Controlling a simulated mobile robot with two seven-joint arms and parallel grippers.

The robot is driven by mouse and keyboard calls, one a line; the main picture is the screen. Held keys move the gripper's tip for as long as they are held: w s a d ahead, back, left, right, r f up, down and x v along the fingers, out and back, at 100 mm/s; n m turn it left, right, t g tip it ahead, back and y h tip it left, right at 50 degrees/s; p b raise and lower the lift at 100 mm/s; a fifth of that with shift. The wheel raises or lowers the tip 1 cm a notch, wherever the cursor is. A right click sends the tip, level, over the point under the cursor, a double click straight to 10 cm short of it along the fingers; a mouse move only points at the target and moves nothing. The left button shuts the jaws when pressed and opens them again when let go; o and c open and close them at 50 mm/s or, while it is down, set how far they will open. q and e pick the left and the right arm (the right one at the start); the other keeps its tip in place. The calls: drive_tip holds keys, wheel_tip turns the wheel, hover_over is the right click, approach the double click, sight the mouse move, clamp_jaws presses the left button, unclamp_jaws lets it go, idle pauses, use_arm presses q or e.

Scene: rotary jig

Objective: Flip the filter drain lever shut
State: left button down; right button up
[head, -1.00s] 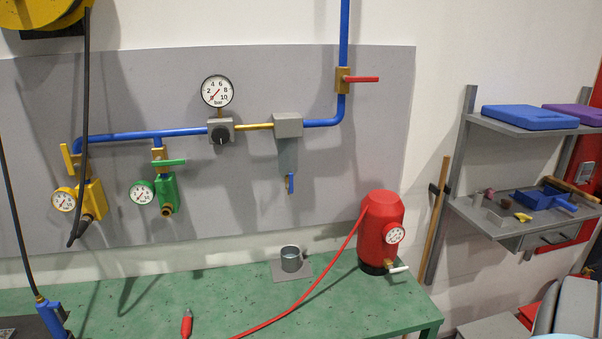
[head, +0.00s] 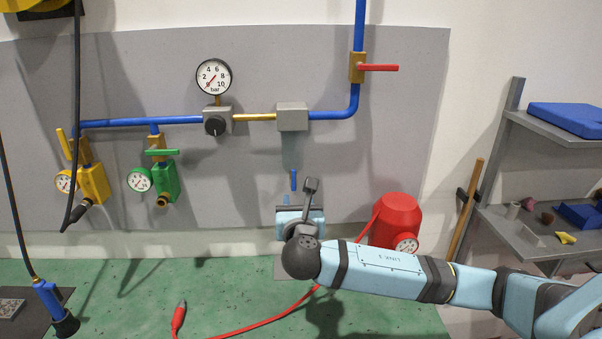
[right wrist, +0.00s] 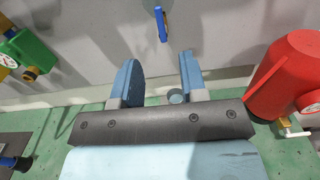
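The filter is a grey block (head: 292,116) with a translucent bowl below it on the blue pipe line. Its drain lever (head: 293,180) is small and blue and hangs straight down under the bowl. In the right wrist view the lever (right wrist: 162,24) shows at the top, beyond the fingertips and roughly between them. My right gripper (right wrist: 157,56) is open and empty, its two blue fingers pointing toward the wall. In the head view it is just below the lever, apart from it, and mostly hidden by its own wrist. My left gripper is not in view.
A red tank (head: 396,215) stands close to the right of my right wrist. A metal cup (right wrist: 177,97) sits behind the fingers. A red-handled valve (head: 377,68), a regulator (head: 216,122) and yellow and green outlets are on the wall.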

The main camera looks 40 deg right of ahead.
sight(294, 173)
drive_tip(key=p+x, duration=0.2)
drive_tip(key=x, duration=1)
drive_tip(key=shift+w+a+r+p, duration=0.1)
drive_tip(key=shift+a+p, duration=0.1)
drive_tip(key=shift+p, duration=0.2)
drive_tip(key=shift+w+d, duration=0.3)
drive_tip(key=shift+w, duration=0.25)
drive_tip(key=shift+w+d, duration=0.1)
drive_tip(key=shift+c, duration=0.4)
clamp_jaws()
